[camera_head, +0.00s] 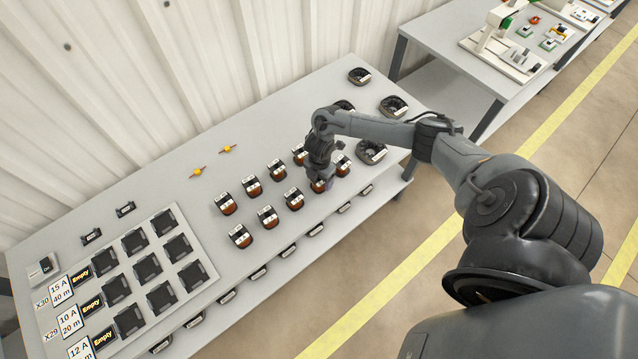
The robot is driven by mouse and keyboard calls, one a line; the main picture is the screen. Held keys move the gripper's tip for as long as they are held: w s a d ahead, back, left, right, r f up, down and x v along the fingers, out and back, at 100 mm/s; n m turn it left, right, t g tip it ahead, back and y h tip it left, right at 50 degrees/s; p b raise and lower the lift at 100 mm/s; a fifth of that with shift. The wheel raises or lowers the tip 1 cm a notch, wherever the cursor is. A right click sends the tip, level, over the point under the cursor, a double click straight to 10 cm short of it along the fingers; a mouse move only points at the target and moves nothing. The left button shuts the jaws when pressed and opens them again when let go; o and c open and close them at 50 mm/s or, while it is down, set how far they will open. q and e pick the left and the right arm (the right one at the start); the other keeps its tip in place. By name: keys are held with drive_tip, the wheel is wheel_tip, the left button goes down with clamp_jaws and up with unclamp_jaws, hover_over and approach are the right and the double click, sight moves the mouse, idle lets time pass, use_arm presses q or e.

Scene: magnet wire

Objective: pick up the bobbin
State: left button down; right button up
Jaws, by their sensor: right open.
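Several bobbins of copper-coloured wire with black-and-white tops stand in rows on the grey table. One bobbin (241,236) is at the near left of the group, and another (225,204) stands behind it. My right gripper (318,180) points down over a bobbin (319,186) at the right of the group, which it partly hides. The jaws are open; I cannot tell whether they are around that bobbin or just above it. Another bobbin (342,166) stands just right of the gripper. My left gripper is not in view.
A board (205,260) with black square holders and "Empty" labels lies at the table's left. Black ring-shaped parts (371,152) lie at the right end. Two small orange-yellow parts (197,171) lie near the wall. Table space between board and bobbins is clear.

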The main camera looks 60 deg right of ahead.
drive_tip(key=shift+f, duration=0.55)
drive_tip(key=shift+c, duration=0.4)
drive_tip(key=c, duration=0.8)
drive_tip(key=shift+r, duration=0.15)
drive_tip(key=shift+c, duration=0.2)
